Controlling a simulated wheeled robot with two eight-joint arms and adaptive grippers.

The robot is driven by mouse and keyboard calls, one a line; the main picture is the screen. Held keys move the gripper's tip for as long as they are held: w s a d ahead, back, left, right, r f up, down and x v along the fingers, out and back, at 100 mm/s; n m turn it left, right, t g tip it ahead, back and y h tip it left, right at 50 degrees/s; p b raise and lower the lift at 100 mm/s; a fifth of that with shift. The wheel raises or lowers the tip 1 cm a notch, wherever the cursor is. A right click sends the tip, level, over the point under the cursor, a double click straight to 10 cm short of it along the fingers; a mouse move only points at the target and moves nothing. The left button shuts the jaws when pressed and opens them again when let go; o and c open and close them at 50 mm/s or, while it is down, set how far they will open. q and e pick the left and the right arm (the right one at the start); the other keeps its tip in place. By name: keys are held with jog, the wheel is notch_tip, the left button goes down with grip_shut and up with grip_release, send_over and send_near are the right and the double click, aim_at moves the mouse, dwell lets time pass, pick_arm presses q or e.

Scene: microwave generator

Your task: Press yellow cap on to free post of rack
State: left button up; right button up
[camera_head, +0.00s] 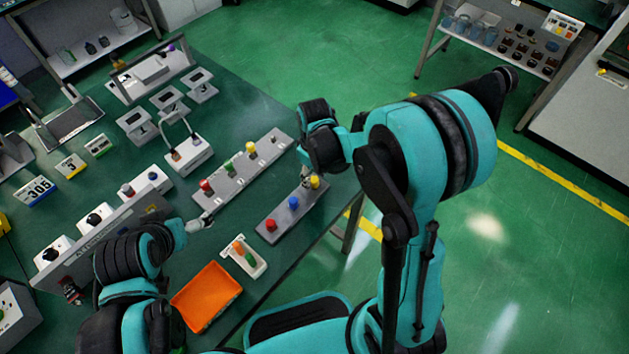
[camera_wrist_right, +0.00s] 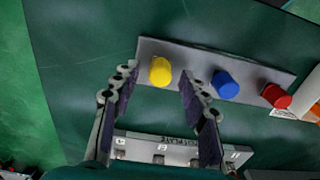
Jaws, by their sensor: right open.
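A yellow cap (camera_head: 315,182) sits at the right end of the near grey holder (camera_head: 274,217), in line with a blue cap (camera_head: 293,202) and a red cap (camera_head: 270,225). My right gripper (camera_head: 308,178) is over that end. In the wrist view, its open fingers (camera_wrist_right: 158,88) lie either side of the yellow cap (camera_wrist_right: 160,72), with nothing gripped. The longer grey rack (camera_head: 238,177) behind carries red (camera_head: 205,185), green (camera_head: 228,166) and yellow (camera_head: 251,148) caps; its right end has no coloured cap. My left gripper (camera_head: 197,224) is low at the left; its fingers are too small to judge.
An orange tray (camera_head: 206,296) and a white holder with orange and green pieces (camera_head: 243,257) lie toward the front. A grey panel with knobs (camera_head: 105,235) stands at the left. The table's right edge runs just beyond the near holder.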

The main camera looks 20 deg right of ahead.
aim_at(314, 179)
grip_shut()
jog(key=shift+r, duration=0.2)
dwell(0.3)
jog(key=shift+r+p, duration=2.3)
jog(key=shift+r, duration=0.55)
jog(key=m, duration=0.2)
jog(key=d+f+m, duration=0.1)
jog(key=m, duration=0.1)
jog(key=f+m, duration=0.1)
jog(key=m, duration=0.1)
jog(key=shift+s+d, duration=0.2)
jog(key=shift+d, duration=0.2)
